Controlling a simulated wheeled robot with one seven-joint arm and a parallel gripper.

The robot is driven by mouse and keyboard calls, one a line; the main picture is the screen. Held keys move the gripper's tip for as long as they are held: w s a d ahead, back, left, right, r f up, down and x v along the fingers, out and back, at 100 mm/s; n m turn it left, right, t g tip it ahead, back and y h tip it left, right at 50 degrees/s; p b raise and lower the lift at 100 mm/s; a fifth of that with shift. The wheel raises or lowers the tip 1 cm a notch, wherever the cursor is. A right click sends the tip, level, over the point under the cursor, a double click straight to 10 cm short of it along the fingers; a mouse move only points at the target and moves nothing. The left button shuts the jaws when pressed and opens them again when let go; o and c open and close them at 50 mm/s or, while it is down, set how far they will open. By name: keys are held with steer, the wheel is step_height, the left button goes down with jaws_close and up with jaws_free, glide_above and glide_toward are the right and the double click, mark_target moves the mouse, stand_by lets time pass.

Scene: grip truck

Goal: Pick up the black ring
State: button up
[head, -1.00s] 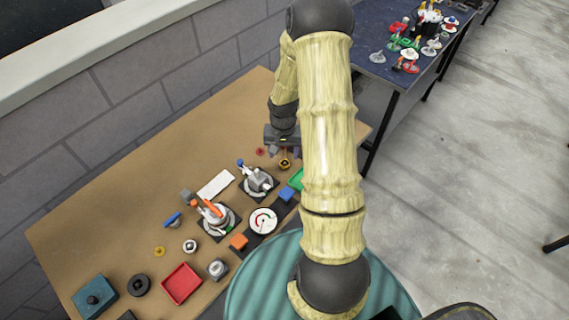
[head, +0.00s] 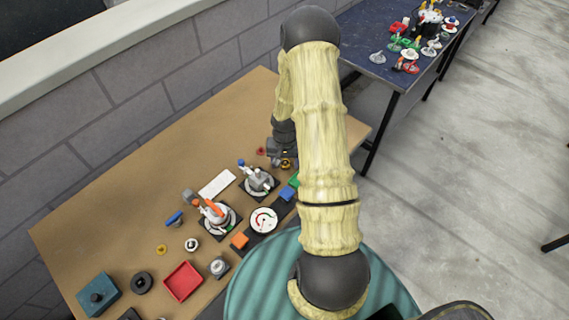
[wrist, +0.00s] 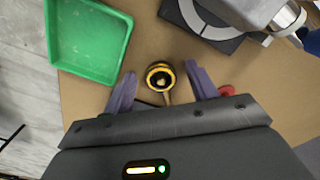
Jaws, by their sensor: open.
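A black ring-shaped piece (head: 141,282) lies flat at the near left of the brown table, beside the red tray. My gripper (head: 284,160) is far from it, at the table's far right end. In the wrist view my gripper (wrist: 160,84) is open. A small round brass piece with a dark band (wrist: 160,76) sits between and slightly ahead of its fingers, apart from both. I cannot tell whether that band is a separate ring. In the head view my gripper partly hides this brass piece.
A green tray (wrist: 126,42) and a small red piece (wrist: 227,90) flank my gripper. Clamp-like devices (head: 258,181) and a dial gauge (head: 264,221) stand mid-table. The red tray (head: 200,281) and teal block (head: 113,289) are near the front. A wall borders the left.

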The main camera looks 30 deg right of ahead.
steer(key=shift+c, duration=0.3)
steer(key=shift+w, duration=0.1)
steer(key=c, duration=1.1)
steer(key=shift+d+r, duration=0.1)
steer(key=shift+r, duration=0.4)
step_height(320, 180, up, 9)
steer(key=shift+r+b, duration=0.1)
steer(key=shift+b, duration=0.4)
